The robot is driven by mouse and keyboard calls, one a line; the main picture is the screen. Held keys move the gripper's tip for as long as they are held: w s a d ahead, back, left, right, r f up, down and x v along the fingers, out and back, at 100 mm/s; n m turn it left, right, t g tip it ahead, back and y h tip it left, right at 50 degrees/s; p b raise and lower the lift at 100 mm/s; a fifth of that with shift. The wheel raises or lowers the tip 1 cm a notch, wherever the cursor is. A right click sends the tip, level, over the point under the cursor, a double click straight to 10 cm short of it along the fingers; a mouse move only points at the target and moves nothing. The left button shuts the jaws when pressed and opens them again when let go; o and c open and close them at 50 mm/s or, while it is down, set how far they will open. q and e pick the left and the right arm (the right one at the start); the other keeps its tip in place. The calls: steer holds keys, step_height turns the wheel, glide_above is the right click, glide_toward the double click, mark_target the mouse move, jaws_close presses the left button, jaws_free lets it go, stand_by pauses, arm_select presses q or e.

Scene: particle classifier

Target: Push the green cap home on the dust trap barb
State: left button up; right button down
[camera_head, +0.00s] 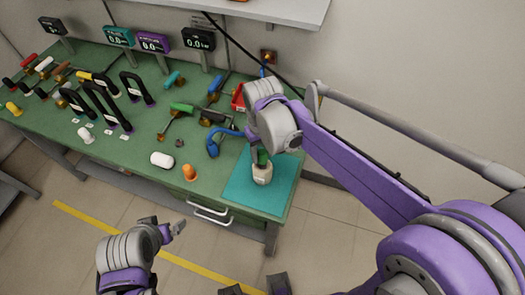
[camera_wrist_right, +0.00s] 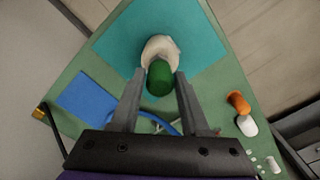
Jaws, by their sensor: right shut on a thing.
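The green cap (camera_wrist_right: 159,79) is between the fingers of my right gripper (camera_wrist_right: 158,74), which is shut on it. In the wrist view the cap stands against the cream dust trap (camera_wrist_right: 160,46). The barb is hidden under the cap, so I cannot tell how deep the cap sits. In the head view the dust trap (camera_head: 262,175) stands upright on a teal mat (camera_head: 240,187), with the green cap (camera_head: 262,157) just above it, partly hidden by my right wrist. My left gripper (camera_head: 176,229) is off the bench's front edge, away from the trap; its finger gap is unclear.
An orange cap (camera_head: 190,173) and a white rounded piece (camera_head: 162,160) lie left of the mat. A blue hose (camera_head: 213,147) curves close to the mat. A red bin (camera_head: 238,97) stands behind. Several valves and displays fill the left of the green bench (camera_head: 140,172).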

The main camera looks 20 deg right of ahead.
mark_target(263, 152)
steer(key=shift+f+b, duration=0.45)
steer(key=shift+f, duration=0.35)
steer(key=shift+c, duration=1.5)
jaws_free()
step_height(263, 152, up, 11)
steer(key=shift+f+p, duration=0.1)
steer(key=shift+p, duration=0.35)
steer(key=s+d+f+m+t, duration=0.2)
steer(key=s+d+f+t, duration=0.3)
steer(key=s+f, duration=0.6)
steer(key=s+d, duration=0.1)
steer(key=s, duration=0.2)
steer(key=shift+d, duration=0.3)
